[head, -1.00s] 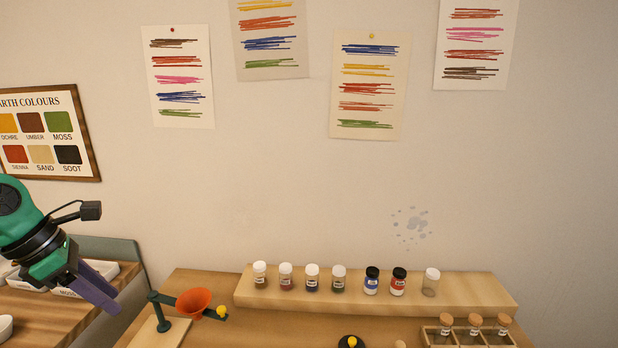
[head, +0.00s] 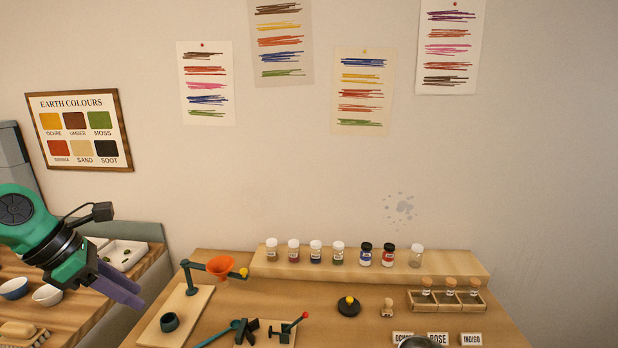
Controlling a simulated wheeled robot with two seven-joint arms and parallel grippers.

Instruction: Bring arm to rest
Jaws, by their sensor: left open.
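My left gripper (head: 124,286), with a green and black wrist and purple fingers, is at the left of the head view. It hangs in front of the gap between the left side counter (head: 62,318) and the wooden pigment table (head: 330,283). Its fingers point down and to the right. It is open, with nothing seen between the fingers, and it appears apart from everything around it. My right gripper is out of view.
An orange funnel (head: 221,266) on a green stand is nearest, right of the gripper. Jars line a wooden riser (head: 456,266); corked vials sit in a rack (head: 473,301). White bowls (head: 47,295) and a white tray (head: 127,254) are on the left counter.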

